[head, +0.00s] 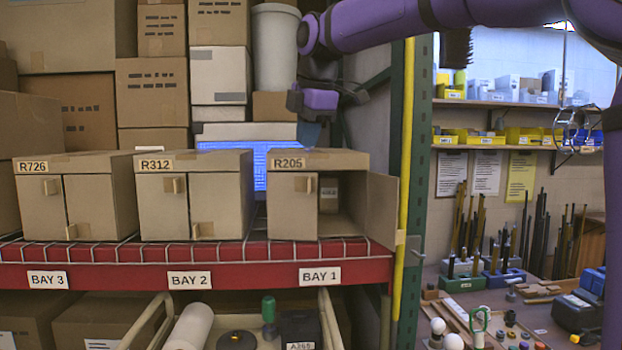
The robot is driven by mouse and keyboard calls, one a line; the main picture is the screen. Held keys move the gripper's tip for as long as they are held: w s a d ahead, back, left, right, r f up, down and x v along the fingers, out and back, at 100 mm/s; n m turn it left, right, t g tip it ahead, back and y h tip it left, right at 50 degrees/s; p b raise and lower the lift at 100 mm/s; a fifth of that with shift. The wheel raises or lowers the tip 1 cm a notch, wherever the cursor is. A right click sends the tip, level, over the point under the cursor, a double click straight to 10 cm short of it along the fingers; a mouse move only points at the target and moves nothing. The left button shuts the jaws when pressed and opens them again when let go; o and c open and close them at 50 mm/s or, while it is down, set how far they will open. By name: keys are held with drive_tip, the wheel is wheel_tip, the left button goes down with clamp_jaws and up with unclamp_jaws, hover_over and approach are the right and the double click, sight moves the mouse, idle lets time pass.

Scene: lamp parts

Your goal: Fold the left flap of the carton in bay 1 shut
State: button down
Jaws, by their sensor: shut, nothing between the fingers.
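The carton in bay 1, labelled R205 (318,160), stands on the red shelf with its front facing me. Its left flap (291,215) lies across the left half of the opening and looks flush with the front; a small tab sits near its inner edge. Its right flap (382,210) stands open, swung out to the right. Through the open right half a small brown box (328,195) shows inside. My gripper (309,132) is shut and empty, above and behind the carton's top edge in the picture, apart from the flaps as far as I can see.
Cartons R312 (165,200) and R726 (42,205) stand to the left with both flaps shut. A yellow post (404,160) and green upright (421,160) stand close right of the open flap. A wire lip (200,252) runs along the shelf front. A tote (152,320) sits below.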

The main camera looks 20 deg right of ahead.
sight(311, 181)
drive_tip(key=s+d+f+m+t+y, duration=0.1)
drive_tip(key=s+d+f+m+t, duration=0.15)
drive_tip(key=s+m, duration=0.5)
drive_tip(key=shift+m+t, duration=0.45)
drive_tip(key=shift+m, duration=0.2)
drive_tip(key=w+f, duration=0.2)
drive_tip(key=w, duration=0.1)
drive_tip(key=w+a+f, duration=0.1)
drive_tip(key=w+f, duration=0.4)
drive_tip(key=w, duration=0.1)
drive_tip(key=shift+a+f, duration=0.15)
drive_tip(key=shift+a, duration=0.05)
drive_tip(key=shift+w+d, duration=0.3)
drive_tip(key=shift+w, duration=0.5)
